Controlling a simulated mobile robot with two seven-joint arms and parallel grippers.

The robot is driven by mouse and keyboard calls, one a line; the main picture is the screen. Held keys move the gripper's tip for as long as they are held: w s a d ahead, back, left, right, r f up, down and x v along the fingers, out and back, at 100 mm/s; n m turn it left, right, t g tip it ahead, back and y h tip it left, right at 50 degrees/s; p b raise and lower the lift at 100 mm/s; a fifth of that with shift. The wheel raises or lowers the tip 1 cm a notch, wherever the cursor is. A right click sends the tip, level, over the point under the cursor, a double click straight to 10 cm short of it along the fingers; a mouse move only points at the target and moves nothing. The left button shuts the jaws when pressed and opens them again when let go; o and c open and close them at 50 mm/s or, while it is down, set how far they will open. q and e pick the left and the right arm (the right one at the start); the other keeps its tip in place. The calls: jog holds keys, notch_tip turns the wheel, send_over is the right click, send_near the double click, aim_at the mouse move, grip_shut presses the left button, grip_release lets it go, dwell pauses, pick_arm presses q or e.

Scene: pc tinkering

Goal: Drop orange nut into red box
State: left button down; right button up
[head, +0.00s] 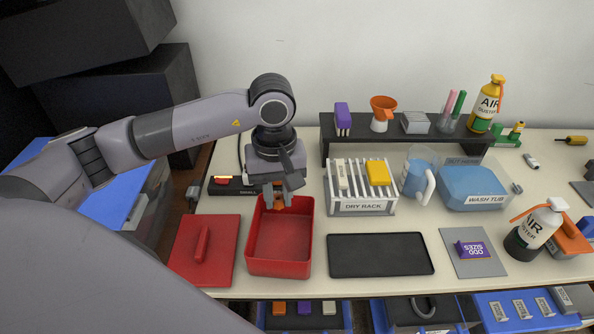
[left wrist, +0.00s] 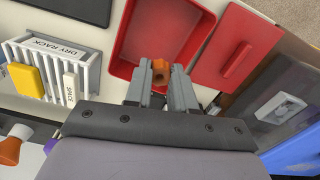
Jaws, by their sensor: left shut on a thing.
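The orange nut (left wrist: 160,72) is held between the fingertips of my left gripper (left wrist: 160,80). In the head view my left gripper (head: 279,200) points down at the back edge of the open red box (head: 280,267), with a bit of the orange nut (head: 280,205) showing between its fingers. The nut is above the rear part of the box. The visible floor of the box is empty. In the left wrist view the red box (left wrist: 135,58) lies just beyond the fingertips. My right gripper is in neither view.
A red lid (head: 219,248) with a handle lies left of the box. The white dry rack (head: 362,208) stands to its right, with a black tray (head: 380,254) in front of the rack. A power strip (head: 228,185) lies behind the lid. A dark shelf (head: 400,140) stands at the back.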

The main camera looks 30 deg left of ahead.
pick_arm(q)
jog(key=shift+w, duration=0.45)
jog(key=shift+s+f+b, duration=0.1)
jog(key=shift+f+b, duration=0.35)
jog(key=shift+f, duration=0.2)
jog(key=shift+f+b, duration=1.9)
jog(key=shift+f, duration=1.55)
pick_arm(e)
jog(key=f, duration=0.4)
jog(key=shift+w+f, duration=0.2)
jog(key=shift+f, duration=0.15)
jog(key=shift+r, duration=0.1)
pick_arm(q)
jog(key=c, duration=0.9)
grip_release()
jog(key=shift+o, duration=0.2)
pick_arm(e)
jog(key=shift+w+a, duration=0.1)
pick_arm(q)
jog(key=shift+r, duration=0.1)
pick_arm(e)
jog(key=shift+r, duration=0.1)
